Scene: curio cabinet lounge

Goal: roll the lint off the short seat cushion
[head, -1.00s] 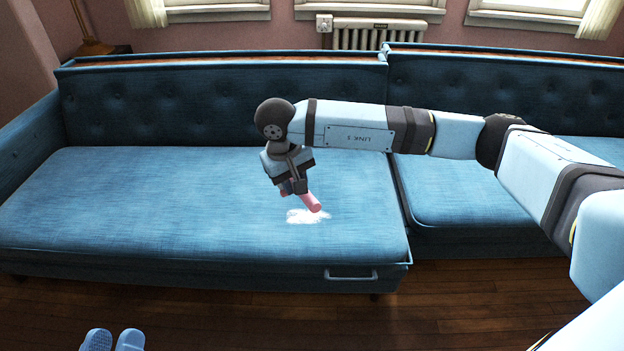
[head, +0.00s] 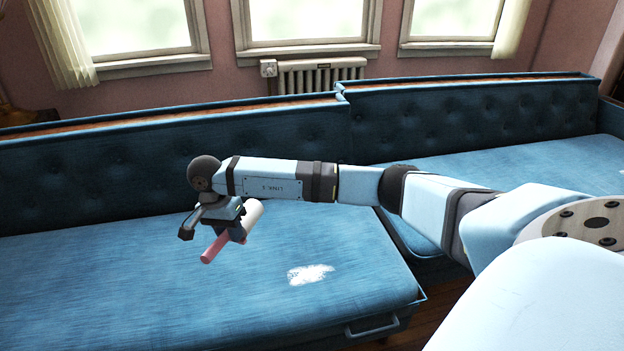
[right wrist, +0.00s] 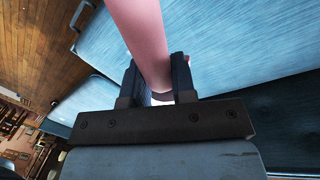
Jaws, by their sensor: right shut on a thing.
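A white patch of lint (head: 310,274) lies on the left seat cushion (head: 110,290) of the blue sofa, near its right front corner. My right gripper (head: 236,232) is shut on the pink handle (head: 213,248) of a lint roller. The roller's white head (head: 256,216) shows behind the gripper. Gripper and roller are up and left of the lint in the head view, apart from it. In the right wrist view the pink handle (right wrist: 143,40) stands between the two dark fingers. My left gripper is not in view.
The sofa's right seat cushion (head: 480,165) lies behind my right arm. The tufted backrest (head: 90,170) closes off the back. A bar handle (head: 372,326) sits on the left section's front. A radiator (head: 320,74) stands under the windows. The left cushion's left part is clear.

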